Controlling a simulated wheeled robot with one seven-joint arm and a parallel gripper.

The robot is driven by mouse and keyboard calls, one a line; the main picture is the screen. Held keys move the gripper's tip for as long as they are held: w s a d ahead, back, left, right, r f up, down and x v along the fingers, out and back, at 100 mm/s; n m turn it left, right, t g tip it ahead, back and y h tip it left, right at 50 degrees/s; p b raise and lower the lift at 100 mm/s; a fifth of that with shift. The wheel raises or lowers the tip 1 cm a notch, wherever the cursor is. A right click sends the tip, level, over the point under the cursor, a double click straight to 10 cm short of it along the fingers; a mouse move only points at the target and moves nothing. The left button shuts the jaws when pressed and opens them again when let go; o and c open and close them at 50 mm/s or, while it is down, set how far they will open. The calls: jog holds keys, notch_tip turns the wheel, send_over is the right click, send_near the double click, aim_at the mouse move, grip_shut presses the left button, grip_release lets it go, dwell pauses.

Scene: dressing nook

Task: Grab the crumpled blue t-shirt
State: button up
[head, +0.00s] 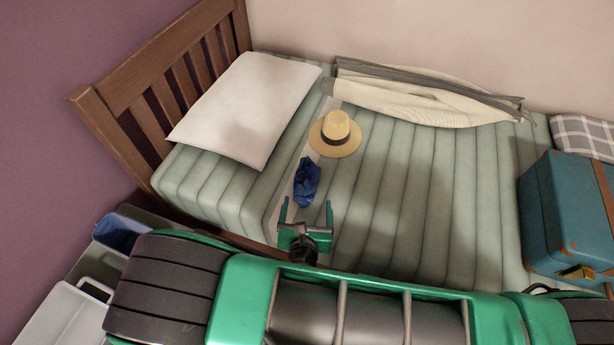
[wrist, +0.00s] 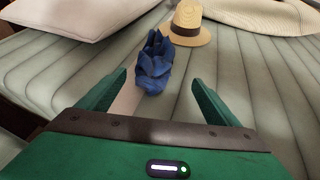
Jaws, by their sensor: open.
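The crumpled blue t-shirt (head: 307,183) lies in a small bunched heap on the green striped mattress (head: 400,190), near its front edge. In the wrist view the t-shirt (wrist: 154,64) is ahead of my gripper, roughly centred between the fingers and beyond their tips. My gripper (head: 306,208) is open and empty, with its two green fingers spread toward the t-shirt in the head view. In the wrist view my gripper (wrist: 158,80) shows both fingers apart, with nothing between them touching either one.
A straw hat (head: 336,134) sits just behind the t-shirt. A white pillow (head: 245,108) lies by the wooden headboard (head: 165,80). A cream-and-grey folded cloth item (head: 420,95) lies along the wall. A blue suitcase (head: 562,215) stands at the right. The mattress right of the t-shirt is clear.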

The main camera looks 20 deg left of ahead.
aim_at(309, 194)
jog(key=x, duration=0.4)
jog(key=shift+w+f, duration=0.1)
jog(key=shift+w, duration=0.25)
jog(key=shift+a+x, duration=0.2)
jog(key=shift+x, duration=1.1)
jog(key=shift+a+x, duration=0.15)
jog(key=shift+x, duration=1.2)
jog(key=shift+s+f, duration=0.1)
jog(key=shift+s, duration=0.05)
jog(key=c, duration=1.2)
jog(key=shift+c, duration=0.2)
jog(key=shift+r, duration=0.2)
